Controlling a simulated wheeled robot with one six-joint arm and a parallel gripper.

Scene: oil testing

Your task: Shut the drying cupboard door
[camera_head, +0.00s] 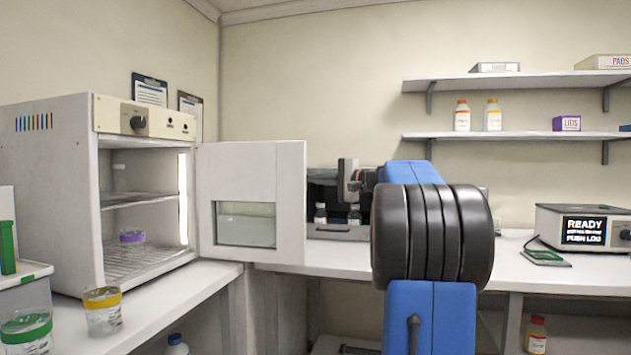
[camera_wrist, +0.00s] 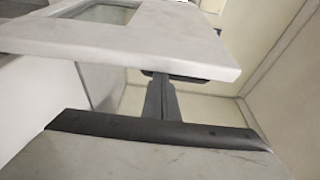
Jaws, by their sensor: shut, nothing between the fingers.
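The drying cupboard (camera_head: 45,165) stands at the left on the bench, its inside and wire shelves in view. Its white door (camera_head: 250,165), with a small window, is swung wide open to the right. In the wrist view the door (camera_wrist: 190,45) crosses the top, its edge close in front of the camera. My gripper (camera_wrist: 163,98) is shut and empty; its dark fingers reach to the door's edge and are partly hidden by it. I cannot tell whether they touch it. In the head view my arm is right of the door.
A purple-lidded jar (camera_head: 132,237) is inside the cupboard. A dark-fronted device (camera_head: 340,232) with small bottles is behind the door's free edge. An instrument (camera_head: 583,230) reading READY sits at right.

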